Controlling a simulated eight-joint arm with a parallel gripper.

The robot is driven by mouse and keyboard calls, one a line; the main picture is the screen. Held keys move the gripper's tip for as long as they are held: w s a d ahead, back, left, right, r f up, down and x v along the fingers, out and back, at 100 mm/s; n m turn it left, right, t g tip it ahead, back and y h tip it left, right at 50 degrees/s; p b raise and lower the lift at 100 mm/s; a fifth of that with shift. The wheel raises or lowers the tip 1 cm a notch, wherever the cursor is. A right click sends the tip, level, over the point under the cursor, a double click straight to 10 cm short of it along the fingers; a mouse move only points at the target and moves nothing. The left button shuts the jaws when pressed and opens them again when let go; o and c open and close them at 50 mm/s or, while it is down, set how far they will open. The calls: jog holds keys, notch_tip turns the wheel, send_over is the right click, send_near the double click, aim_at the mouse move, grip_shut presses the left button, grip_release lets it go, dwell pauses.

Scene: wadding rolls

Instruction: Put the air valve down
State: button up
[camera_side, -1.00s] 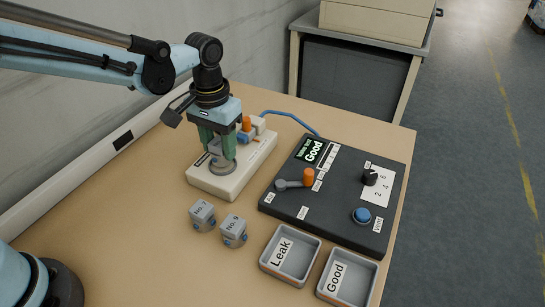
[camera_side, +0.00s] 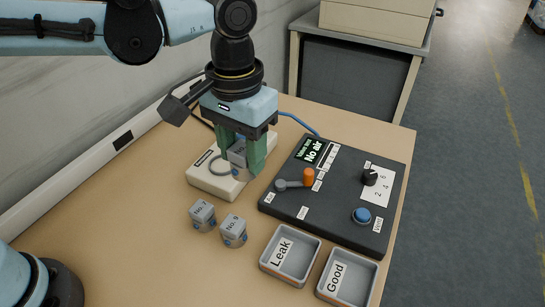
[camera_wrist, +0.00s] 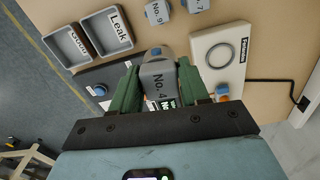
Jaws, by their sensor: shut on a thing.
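The air valve is a grey block marked "No. 4" with a blue port (camera_wrist: 157,78). My gripper (camera_side: 243,160) is shut on it, with a green finger on each side. In the side view the valve (camera_side: 238,156) is partly hidden by the fingers and appears raised over the right part of the cream test fixture. The fixture (camera_side: 205,184) has an empty ring seat, which also shows clear in the wrist view (camera_wrist: 220,55). A tray labelled "Good" (camera_side: 330,296) and a tray labelled "Leak" (camera_side: 270,268) stand at the table's front right.
Two more grey valves, "No. 7" (camera_side: 203,217) and "No. 9" (camera_side: 234,232), stand left of the trays. A dark control panel (camera_side: 330,220) with an orange-tipped lever, a knob and a blue button lies at right. Its display reads "No air".

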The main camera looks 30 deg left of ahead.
jog(key=s+d+f+m, duration=0.1)
jog(key=d+f+m, duration=0.1)
jog(key=d, duration=0.5)
jog(key=s+d+f+m, duration=0.1)
jog(key=d+f+m, duration=0.2)
jog(key=d, duration=0.3)
jog(key=s+d+f+m, duration=0.1)
jog(key=d+f+m, duration=0.1)
jog(key=d+f, duration=0.2)
jog(key=shift+s+d+f+m, duration=0.1)
jog(key=shift+d+f+m, duration=0.1)
jog(key=shift+d, duration=0.7)
jog(key=shift+d+f+m, duration=0.15)
jog(key=shift+d+m, duration=0.05)
jog(key=shift+d, duration=0.7)
jog(key=shift+f, duration=2.2)
jog(key=o, duration=1)
jog(key=shift+f, duration=0.1)
